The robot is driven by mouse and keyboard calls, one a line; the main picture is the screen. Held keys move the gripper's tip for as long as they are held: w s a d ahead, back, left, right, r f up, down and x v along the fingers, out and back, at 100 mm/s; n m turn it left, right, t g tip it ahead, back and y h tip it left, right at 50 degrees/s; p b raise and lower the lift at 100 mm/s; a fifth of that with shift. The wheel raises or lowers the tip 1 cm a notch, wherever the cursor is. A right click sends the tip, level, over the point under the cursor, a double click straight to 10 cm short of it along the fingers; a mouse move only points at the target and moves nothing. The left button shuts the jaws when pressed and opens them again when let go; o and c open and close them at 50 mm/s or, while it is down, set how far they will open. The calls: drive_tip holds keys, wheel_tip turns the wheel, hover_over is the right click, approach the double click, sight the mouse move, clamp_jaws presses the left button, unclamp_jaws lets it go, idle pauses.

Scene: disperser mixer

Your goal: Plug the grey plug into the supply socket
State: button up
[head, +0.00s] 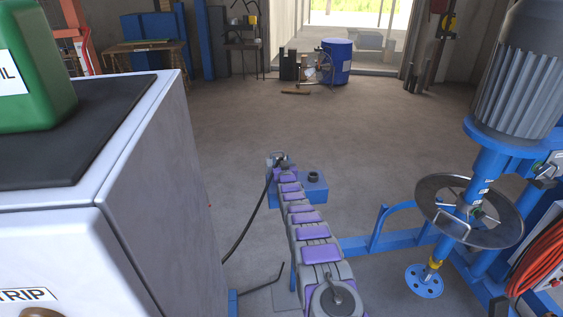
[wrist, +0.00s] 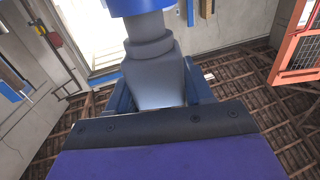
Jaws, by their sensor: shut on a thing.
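My gripper (head: 279,158) is at the far end of my outstretched arm in the head view, small and partly hidden by the arm. In the wrist view my gripper (wrist: 158,88) is shut on the grey plug (wrist: 155,70), a stepped grey body held between the blue fingers. A blue part (wrist: 142,6) shows at the plug's far end; I cannot tell whether it belongs to the plug or the socket. A black cable (head: 245,230) hangs from the gripper end. A blue box (head: 315,191) with a dark round fitting (head: 313,176) on top lies just right of the arm.
A white cabinet (head: 160,165) with a green can (head: 35,75) stands close on the left. The mixer's round disc (head: 440,195) and blue frame (head: 395,239) are on the right. A blue drum (head: 337,62) stands at the back. The floor beyond the gripper is clear.

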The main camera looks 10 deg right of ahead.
drive_tip(key=shift+d+f, duration=0.1)
drive_tip(key=shift+f, duration=0.8)
drive_tip(key=o, duration=1.2)
drive_tip(key=shift+o, duration=0.2)
drive_tip(key=shift+s, duration=0.1)
drive_tip(key=shift+s+r+p, duration=0.1)
drive_tip(key=shift+s+p, duration=0.3)
drive_tip(key=shift+s, duration=0.7)
drive_tip(key=s+p, duration=0.3)
drive_tip(key=s, duration=1.2)
drive_tip(key=shift+f, duration=0.2)
